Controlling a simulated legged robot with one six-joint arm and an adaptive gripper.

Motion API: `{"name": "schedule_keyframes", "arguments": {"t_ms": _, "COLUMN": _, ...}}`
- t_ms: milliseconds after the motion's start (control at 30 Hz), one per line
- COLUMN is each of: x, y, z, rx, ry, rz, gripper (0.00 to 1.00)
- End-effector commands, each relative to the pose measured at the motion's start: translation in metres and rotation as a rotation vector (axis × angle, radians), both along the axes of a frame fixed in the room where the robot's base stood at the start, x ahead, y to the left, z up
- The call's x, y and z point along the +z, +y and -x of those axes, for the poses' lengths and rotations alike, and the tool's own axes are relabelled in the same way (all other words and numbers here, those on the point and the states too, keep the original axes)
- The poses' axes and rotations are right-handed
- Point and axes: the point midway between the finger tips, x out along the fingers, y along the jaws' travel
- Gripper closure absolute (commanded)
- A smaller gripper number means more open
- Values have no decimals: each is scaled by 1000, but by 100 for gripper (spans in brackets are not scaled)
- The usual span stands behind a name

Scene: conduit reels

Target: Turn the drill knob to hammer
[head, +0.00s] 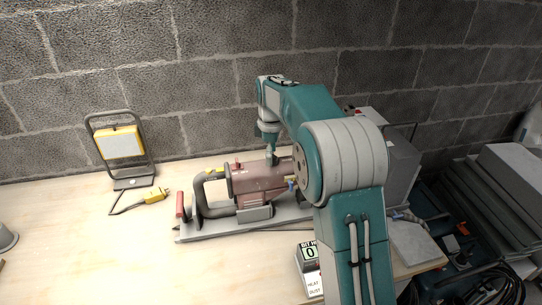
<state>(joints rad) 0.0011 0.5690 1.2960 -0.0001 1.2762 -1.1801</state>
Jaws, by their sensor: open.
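The drill (262,186) has a dull red body and a dark D-shaped rear handle. It lies on its side on a grey cradle board (215,231) on the bench. A small red part (238,164) stands on top of its body, and a small yellow and blue part (291,182) shows at its right end. I cannot tell which part is the knob. My gripper (271,158) points down just above the top of the drill. Its fingers are small here, and contact cannot be told. My own arm hides the drill's front end.
A work lamp (122,145) with a yellow plug (156,195) stands at the left of the wooden bench (95,255). A grey case (400,160) stands behind my arm. The bench's left front is clear.

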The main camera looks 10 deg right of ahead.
Motion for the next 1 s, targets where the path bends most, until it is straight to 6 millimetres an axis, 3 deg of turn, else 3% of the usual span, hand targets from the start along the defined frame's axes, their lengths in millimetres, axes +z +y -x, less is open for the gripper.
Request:
{"name": "schedule_keyframes", "arguments": {"t_ms": 367, "x": -8, "y": 0, "z": 0, "rx": -1, "ry": 0, "rz": 0, "gripper": 21}}
{"name": "schedule_keyframes", "arguments": {"t_ms": 533, "x": -8, "y": 0, "z": 0, "rx": -1, "ry": 0, "rz": 0, "gripper": 96}}
{"name": "schedule_keyframes", "arguments": {"t_ms": 567, "x": -8, "y": 0, "z": 0, "rx": -1, "ry": 0, "rz": 0, "gripper": 100}}
{"name": "schedule_keyframes", "arguments": {"t_ms": 1000, "x": -9, "y": 1, "z": -1, "rx": -53, "ry": 1, "rz": -2, "gripper": 100}}
